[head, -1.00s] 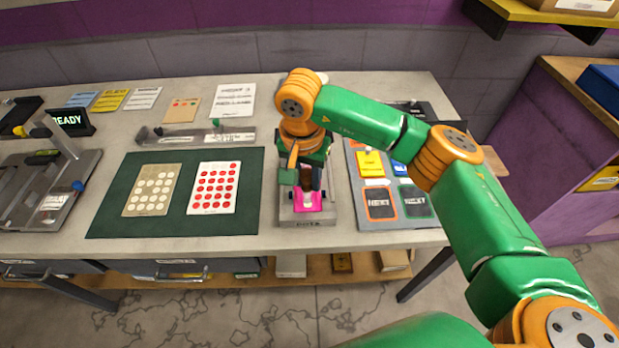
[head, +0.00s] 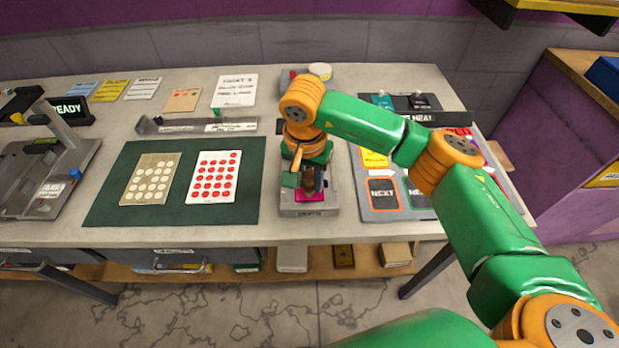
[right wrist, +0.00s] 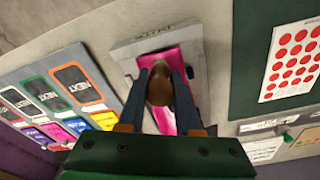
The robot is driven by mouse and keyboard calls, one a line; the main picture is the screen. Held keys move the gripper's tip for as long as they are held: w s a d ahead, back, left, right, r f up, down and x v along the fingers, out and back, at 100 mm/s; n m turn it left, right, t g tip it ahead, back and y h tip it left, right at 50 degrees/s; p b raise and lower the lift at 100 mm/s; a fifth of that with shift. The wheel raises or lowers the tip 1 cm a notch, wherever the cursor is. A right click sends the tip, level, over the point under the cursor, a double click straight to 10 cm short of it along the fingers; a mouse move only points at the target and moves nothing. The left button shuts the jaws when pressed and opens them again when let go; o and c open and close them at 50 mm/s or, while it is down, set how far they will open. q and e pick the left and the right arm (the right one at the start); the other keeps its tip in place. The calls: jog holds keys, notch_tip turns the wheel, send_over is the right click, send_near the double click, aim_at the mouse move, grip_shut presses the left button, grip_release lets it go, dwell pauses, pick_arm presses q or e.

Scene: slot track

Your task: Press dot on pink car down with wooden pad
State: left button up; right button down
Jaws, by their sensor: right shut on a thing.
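The pink car (head: 312,197) sits in a grey slot track (head: 318,210) near the front edge of the table. It also shows in the right wrist view (right wrist: 172,57). My right gripper (head: 308,182) is shut on the brown wooden pad (right wrist: 159,88), with one finger on each side of it. The pad is directly over the pink car in both views. I cannot tell whether it touches the car. The dot on the car is hidden behind the pad and gripper. My left gripper is not in view.
A green mat (head: 120,205) with a beige dot card (head: 151,180) and a red dot sheet (head: 214,176) lies left of the track. A grey board of NEXT cards (head: 383,192) lies to its right. A metal rail (head: 200,125) lies behind the mat.

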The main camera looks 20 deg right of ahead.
jog(key=shift+f+b, duration=0.4)
jog(key=shift+b, duration=0.1)
dwell(0.9)
dwell(0.4)
notch_tip(320, 180, up, 7)
jog(key=p, duration=0.5)
jog(key=shift+r, duration=0.1)
